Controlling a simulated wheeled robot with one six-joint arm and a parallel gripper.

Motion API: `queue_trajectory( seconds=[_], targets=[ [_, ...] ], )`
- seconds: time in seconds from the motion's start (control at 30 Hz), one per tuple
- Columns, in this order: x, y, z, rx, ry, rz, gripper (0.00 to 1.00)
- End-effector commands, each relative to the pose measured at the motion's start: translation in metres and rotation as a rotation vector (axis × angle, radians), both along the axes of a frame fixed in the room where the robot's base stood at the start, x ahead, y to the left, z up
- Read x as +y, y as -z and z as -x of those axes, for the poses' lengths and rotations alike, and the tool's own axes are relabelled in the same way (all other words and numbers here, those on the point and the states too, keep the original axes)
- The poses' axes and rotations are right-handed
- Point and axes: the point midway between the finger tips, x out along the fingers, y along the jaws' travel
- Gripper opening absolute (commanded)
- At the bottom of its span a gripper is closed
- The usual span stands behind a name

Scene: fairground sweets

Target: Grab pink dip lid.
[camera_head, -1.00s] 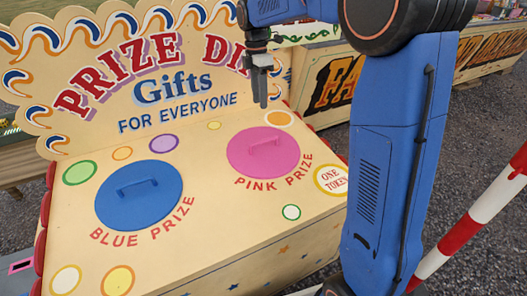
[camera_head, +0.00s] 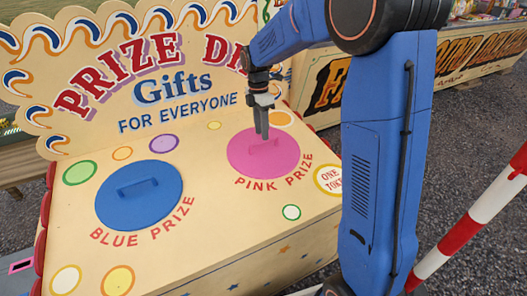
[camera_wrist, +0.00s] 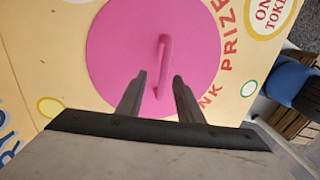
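The pink dip lid (camera_head: 281,158) is a round pink disc with a raised bar handle, lying in the top of the cream prize dip counter (camera_head: 225,200). It also shows in the wrist view (camera_wrist: 115,50), with its handle (camera_wrist: 162,62) between and just beyond my fingertips. My gripper (camera_head: 262,137) is over the lid, pointing down, and in the wrist view (camera_wrist: 159,75) its two fingers are apart with nothing between them. Whether the fingertips are level with the handle is hard to tell. In the head view my fingers hide part of the handle.
A blue lid (camera_head: 140,200) with a similar handle lies in the counter to the left. The painted sign board (camera_head: 150,60) rises behind. A red and white striped pole (camera_head: 470,222) stands at the right, with gravel beyond.

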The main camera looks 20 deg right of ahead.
Motion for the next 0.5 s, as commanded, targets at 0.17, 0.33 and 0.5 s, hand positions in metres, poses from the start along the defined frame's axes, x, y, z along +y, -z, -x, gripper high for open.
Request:
queue_trajectory(
  seconds=[0.17, 0.33, 0.5],
  targets=[
    [-0.001, 0.021, 0.009, 0.003, 0.0, 0.001, 0.33],
    [-0.001, 0.041, 0.012, 0.002, 0.0, 0.0, 0.33],
    [-0.001, 0.049, 0.013, 0.001, 0.0, 0.0, 0.33]
  ],
)
